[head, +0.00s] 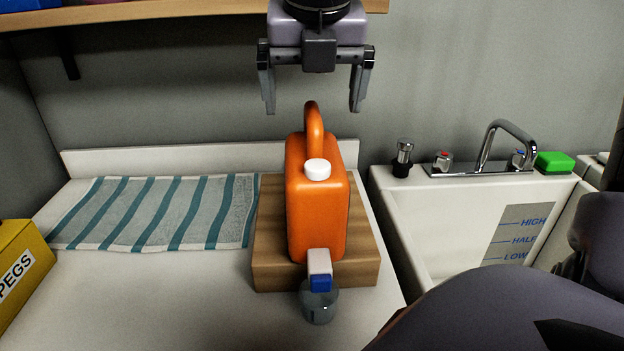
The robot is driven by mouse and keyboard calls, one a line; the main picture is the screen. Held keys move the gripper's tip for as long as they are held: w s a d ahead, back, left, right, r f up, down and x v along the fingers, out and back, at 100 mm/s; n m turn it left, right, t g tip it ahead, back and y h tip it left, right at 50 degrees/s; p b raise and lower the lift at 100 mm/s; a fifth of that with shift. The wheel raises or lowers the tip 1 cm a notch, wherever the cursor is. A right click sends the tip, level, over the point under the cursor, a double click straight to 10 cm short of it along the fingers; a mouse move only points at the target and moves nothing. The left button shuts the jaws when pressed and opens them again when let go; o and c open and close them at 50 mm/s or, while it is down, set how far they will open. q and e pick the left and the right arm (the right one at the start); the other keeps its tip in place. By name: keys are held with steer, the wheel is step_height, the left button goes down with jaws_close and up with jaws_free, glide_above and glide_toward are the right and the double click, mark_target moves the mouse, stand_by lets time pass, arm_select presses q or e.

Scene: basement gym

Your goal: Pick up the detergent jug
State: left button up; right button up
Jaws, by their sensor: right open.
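The orange detergent jug (304,222) stands upright on a wooden block on the white counter. It has a white cap (317,169) on top, a looped orange handle (313,128) rising behind the cap, and a white spout with a blue tab (321,282) at its lower front. My right gripper (313,106) is open and points down. In the picture its two fingers lie above and on either side of the handle's top. Nothing is between the fingers, and no contact shows. My left gripper is not in view.
The wooden block (365,262) sits beside a white sink (432,215) with a chrome faucet (490,147). A clear cup (318,309) is below the spout. A striped towel (155,213) and a yellow peg box (18,268) lie left. A shelf (170,10) overhangs the back wall.

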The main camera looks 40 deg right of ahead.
mark_target(314, 115)
steer(key=shift+w+d+f, duration=0.1)
steer(key=shift+f, duration=0.05)
steer(key=p+x, duration=0.1)
steer(key=x, duration=0.5)
steer(key=shift+d+f, duration=0.1)
steer(key=shift+f, duration=0.25)
steer(key=c, duration=1.7)
steer(key=shift+r, duration=0.15)
steer(key=shift+c, duration=0.5)
steer(key=shift+r, duration=0.1)
step_height(314, 115, up, 20)
steer(key=p, duration=0.1)
steer(key=shift+p, duration=0.3)
steer(key=shift+f, duration=0.2)
